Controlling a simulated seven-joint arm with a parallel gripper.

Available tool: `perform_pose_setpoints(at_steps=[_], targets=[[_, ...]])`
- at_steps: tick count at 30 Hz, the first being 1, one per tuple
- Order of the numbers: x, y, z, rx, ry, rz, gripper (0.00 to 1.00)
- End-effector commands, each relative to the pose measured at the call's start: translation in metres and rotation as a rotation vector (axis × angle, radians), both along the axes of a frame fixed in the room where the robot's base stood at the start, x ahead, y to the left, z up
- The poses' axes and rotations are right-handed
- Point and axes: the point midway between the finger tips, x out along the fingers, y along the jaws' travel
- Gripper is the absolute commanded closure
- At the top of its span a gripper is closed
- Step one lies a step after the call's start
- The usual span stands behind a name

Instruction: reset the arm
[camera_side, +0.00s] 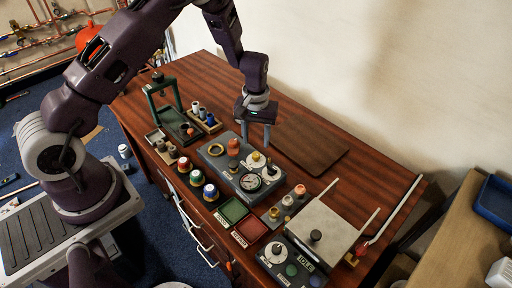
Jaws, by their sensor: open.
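My gripper (257,137) hangs pointing down over the grey test block with the dial gauge (236,172), on the wooden cabinet top. Its two fingers are apart and nothing shows between them. The fingertips are close to the back edge of the block; I cannot tell how high above it they are. My arm reaches in from the upper left, bent downward at the wrist.
A green press frame (164,97) stands at the left. Several coloured pots, green (233,210) and red (250,229) trays, and a control box (291,262) line the front. A brown mat (311,141) lies bare at the back.

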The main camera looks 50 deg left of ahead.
Motion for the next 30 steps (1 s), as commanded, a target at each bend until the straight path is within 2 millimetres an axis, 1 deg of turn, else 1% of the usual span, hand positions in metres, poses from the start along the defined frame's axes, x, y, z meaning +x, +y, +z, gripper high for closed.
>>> perform_pose_setpoints(at_steps=[1, 3, 11, 12, 13, 14, 17, 18, 20, 21, 23, 24, 26, 27, 30], targets=[[0.000, 0.000, 0.006, 0.001, -0.001, 0.000, 0.54], [0.000, 0.000, 0.011, 0.000, 0.000, 0.001, 0.54], [0.000, 0.000, 0.012, -0.001, 0.001, 0.001, 0.54], [0.000, 0.000, 0.016, -0.001, -0.003, -0.002, 0.54], [0.000, -0.002, 0.024, -0.005, -0.011, -0.007, 0.54], [0.000, -0.004, 0.036, -0.010, -0.022, -0.016, 0.54], [-0.009, -0.016, 0.107, -0.033, -0.089, -0.077, 0.54], [-0.020, -0.022, 0.141, -0.042, -0.123, -0.113, 0.54], [-0.043, -0.030, 0.190, -0.048, -0.173, -0.174, 0.54], [-0.062, -0.035, 0.217, -0.048, -0.204, -0.214, 0.54], [-0.093, -0.041, 0.254, -0.040, -0.253, -0.278, 0.54], [-0.117, -0.044, 0.273, -0.031, -0.284, -0.319, 0.54], [-0.154, -0.048, 0.296, -0.008, -0.330, -0.381, 0.54], [-0.177, -0.049, 0.306, 0.012, -0.359, -0.419, 0.54], [-0.229, -0.049, 0.317, 0.066, -0.416, -0.498, 0.54]])
